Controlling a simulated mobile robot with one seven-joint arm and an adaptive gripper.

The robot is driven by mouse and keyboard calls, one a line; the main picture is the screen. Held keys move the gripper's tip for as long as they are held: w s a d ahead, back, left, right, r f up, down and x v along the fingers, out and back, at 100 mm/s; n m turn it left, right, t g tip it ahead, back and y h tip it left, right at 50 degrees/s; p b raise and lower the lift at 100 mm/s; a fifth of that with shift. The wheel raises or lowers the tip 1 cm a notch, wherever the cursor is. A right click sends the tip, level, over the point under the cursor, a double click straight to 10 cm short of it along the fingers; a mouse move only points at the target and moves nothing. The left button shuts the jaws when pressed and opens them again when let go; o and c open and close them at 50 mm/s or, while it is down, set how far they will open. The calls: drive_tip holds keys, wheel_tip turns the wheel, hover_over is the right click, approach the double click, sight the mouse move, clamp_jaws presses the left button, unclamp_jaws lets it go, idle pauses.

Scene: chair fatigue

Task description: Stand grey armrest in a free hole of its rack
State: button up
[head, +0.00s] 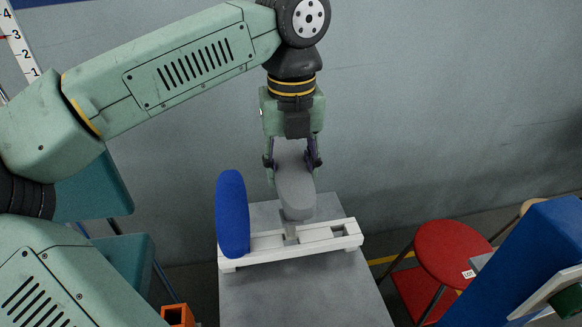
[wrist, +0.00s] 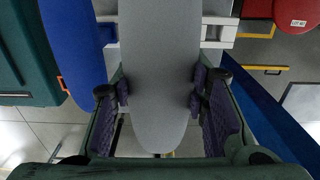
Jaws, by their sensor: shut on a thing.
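My gripper (head: 292,162) is shut on the grey armrest (head: 296,197), one finger on each side of its pad. In the wrist view the pad (wrist: 158,60) runs between the fingers (wrist: 160,92). The armrest's short grey post points down at the middle of the white rack (head: 315,240). I cannot tell whether the post's tip is in the middle hole or just above it. A blue armrest (head: 232,215) stands upright at the rack's left end; it also shows in the wrist view (wrist: 75,45). The hole at the rack's right end looks empty.
The rack stands on a grey table (head: 300,295) with bare surface in front. A red stool (head: 452,247) is at the right, beside a large blue object (head: 555,250). An orange item (head: 178,315) is at the lower left. A grey wall is behind.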

drive_tip(key=shift+f+b, duration=2.75)
drive_tip(key=shift+f, duration=0.6)
drive_tip(key=o, duration=1.2)
drive_tip(key=shift+c, duration=0.2)
wheel_tip(320, 180, up, 12)
drive_tip(key=shift+r, duration=0.1)
